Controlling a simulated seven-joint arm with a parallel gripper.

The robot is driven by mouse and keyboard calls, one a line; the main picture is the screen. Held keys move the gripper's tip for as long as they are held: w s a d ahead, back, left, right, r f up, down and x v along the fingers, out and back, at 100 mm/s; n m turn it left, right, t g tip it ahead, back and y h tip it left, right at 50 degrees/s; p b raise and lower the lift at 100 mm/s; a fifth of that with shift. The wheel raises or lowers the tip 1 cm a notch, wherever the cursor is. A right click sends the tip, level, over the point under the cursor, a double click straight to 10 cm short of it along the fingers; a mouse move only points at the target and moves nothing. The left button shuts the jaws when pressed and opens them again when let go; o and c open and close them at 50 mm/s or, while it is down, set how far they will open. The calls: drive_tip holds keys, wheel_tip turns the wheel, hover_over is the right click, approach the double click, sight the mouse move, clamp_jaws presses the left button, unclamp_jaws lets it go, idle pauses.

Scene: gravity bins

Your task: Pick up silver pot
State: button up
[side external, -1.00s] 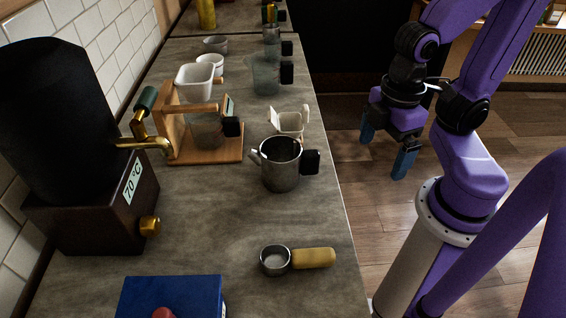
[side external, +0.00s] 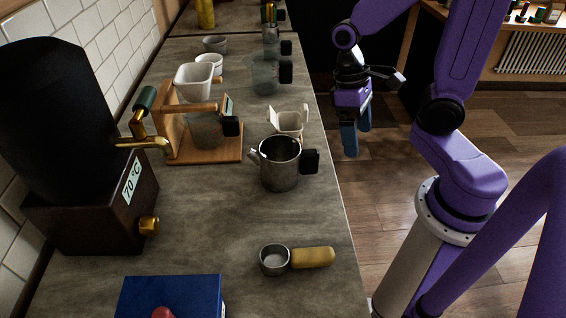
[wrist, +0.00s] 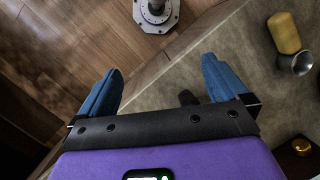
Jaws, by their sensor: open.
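The silver pot (side external: 280,170) stands upright on the counter near its right edge in the side external view. Its spout points left and its black handle (side external: 310,161) points right. My gripper (side external: 357,135) is open and empty, with blue fingers pointing down. In the picture it is up and to the right of the pot, apart from it, off the counter's edge. In the wrist view, my open gripper (wrist: 160,92) has floor and counter edge between its fingers. A small dark shape between the fingers there may be the pot's handle; the pot's body is hidden.
A scoop with a yellow handle (side external: 313,258) lies on the counter (side external: 210,220). A white container (side external: 290,121) is just behind the pot. A wooden stand (side external: 225,156) and a brass-tapped dispenser (side external: 130,205) are left. A blue box (side external: 175,292) is in front.

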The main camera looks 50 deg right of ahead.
drive_tip(key=w+d+m+g+y, duration=0.1)
drive_tip(key=m, duration=0.2)
drive_tip(key=m+t+y, duration=0.9)
drive_tip(key=m+t, duration=0.5)
drive_tip(key=m, duration=1.3)
approach(303, 165)
drive_tip(key=w, duration=0.1)
drive_tip(key=w+a+f, duration=0.1)
drive_tip(key=w+f, duration=0.1)
drive_tip(key=shift+w+a, duration=0.2)
drive_tip(key=shift+a, duration=0.1)
drive_tip(key=shift+f+x, duration=0.15)
drive_tip(key=shift+x, duration=1.4)
drive_tip(key=shift+f+x, duration=0.2)
drive_tip(key=shift+x, duration=1.35)
drive_tip(key=shift+s+d, duration=0.1)
clamp_jaws()
